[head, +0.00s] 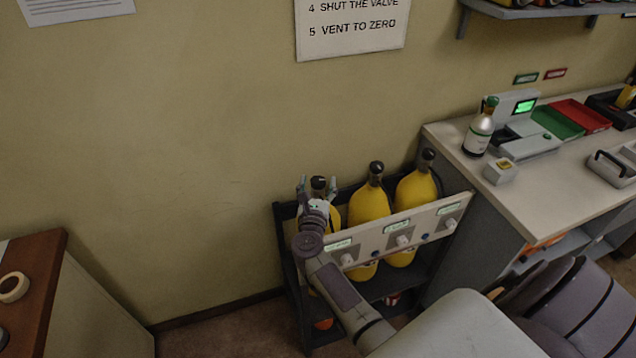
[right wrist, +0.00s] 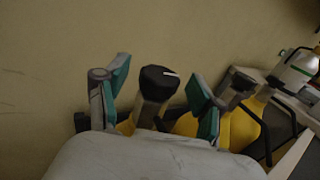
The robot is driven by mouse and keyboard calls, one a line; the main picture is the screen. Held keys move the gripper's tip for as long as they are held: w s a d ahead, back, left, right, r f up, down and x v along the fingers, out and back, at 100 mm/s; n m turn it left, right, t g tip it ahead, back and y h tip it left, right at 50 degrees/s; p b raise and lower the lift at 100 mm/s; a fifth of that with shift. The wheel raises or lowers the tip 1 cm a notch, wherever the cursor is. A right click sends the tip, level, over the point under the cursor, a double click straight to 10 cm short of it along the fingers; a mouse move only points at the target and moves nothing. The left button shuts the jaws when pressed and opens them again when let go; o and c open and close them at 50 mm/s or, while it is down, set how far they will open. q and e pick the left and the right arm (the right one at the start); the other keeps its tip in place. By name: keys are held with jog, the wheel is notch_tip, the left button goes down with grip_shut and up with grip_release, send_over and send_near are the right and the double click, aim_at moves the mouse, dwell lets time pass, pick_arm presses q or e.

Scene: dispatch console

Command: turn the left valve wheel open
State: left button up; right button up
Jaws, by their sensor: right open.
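Three yellow cylinders stand in a dark rack (head: 290,262) against the wall, each topped by a black valve wheel. The left valve wheel (head: 318,181) sits on the left cylinder (head: 335,219), which my right arm partly hides. My right gripper (head: 318,184) is open, with its fingers on either side of this wheel. In the right wrist view, the black left wheel (right wrist: 160,80) with a white mark stands between the two teal finger pads. Gaps show on both sides, so the pads look apart from it. My left gripper is not in view.
The middle cylinder (head: 369,205) and right cylinder (head: 417,188) stand close on the right. A pale labelled board (head: 372,241) crosses the rack's front. A counter (head: 520,190) with a bottle (head: 479,135) and trays adjoins. Left of the rack is bare wall.

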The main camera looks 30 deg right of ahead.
jog(key=shift+w+d, duration=0.3)
jog(key=shift+w, duration=0.05)
jog(key=shift+c, duration=0.2)
jog(key=c, duration=1.1)
jog(key=n+t+y, duration=0.2)
jog(key=y, duration=0.1)
jog(key=shift+s+d+n+b, duration=0.1)
jog(key=shift+n+b, duration=0.2)
jog(key=shift+n+t+y+b, duration=0.35)
jog(key=shift+n+t+y, duration=0.35)
jog(key=shift+n+y, duration=0.9)
jog(key=shift+m+y, duration=0.4)
jog(key=o, duration=1.1)
jog(key=shift+o, duration=0.2)
